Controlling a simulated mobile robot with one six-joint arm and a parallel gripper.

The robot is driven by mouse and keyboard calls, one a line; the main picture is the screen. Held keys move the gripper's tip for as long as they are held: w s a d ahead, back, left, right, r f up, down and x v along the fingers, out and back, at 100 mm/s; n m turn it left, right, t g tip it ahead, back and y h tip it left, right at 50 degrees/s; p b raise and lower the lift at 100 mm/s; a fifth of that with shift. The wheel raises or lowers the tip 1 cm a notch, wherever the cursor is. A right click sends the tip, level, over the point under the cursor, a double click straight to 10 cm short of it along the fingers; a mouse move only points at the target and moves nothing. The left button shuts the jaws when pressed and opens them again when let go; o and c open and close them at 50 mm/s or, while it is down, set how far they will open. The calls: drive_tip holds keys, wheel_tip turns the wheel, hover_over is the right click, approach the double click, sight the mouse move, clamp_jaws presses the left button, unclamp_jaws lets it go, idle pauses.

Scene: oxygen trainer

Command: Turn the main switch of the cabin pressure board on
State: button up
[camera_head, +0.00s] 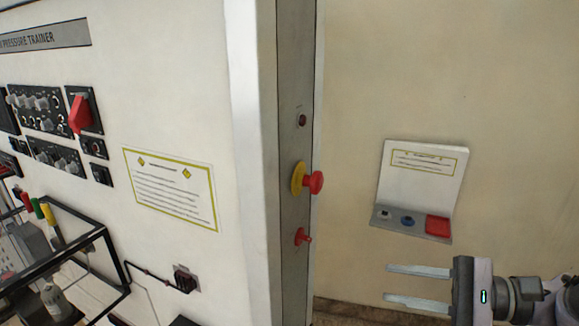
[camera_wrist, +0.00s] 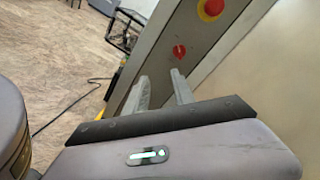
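The cabin pressure board (camera_head: 170,120) fills the left of the head view, with its narrow grey side strip (camera_head: 295,150) facing right. On the strip are a small dark red indicator (camera_head: 302,120), a red mushroom button on a yellow base (camera_head: 313,182) and, lowest, a red rotary switch (camera_head: 302,237). In the wrist view the red switch (camera_wrist: 179,51) shows beyond the fingertips, with the red and yellow button (camera_wrist: 211,9) above it. My gripper (camera_head: 388,284) is open and empty, to the right of and below the switch, apart from it. It also shows in the wrist view (camera_wrist: 158,82).
A small wall box (camera_head: 420,185) with a raised labelled lid, buttons and a red square sits on the beige wall (camera_head: 480,80) right of the board. Between strip and gripper there is free room. A black cable (camera_wrist: 70,108) lies on the floor (camera_wrist: 40,70).

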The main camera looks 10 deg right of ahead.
drive_tip(key=d+r+m+t, duration=0.1)
drive_tip(key=d+r+t, duration=0.1)
drive_tip(key=d, duration=0.1)
approach(310, 240)
drive_tip(key=x, duration=0.8)
drive_tip(key=shift+a+r+p, duration=0.1)
drive_tip(key=shift+a+p, duration=0.1)
drive_tip(key=shift+p, duration=0.15)
clamp_jaws()
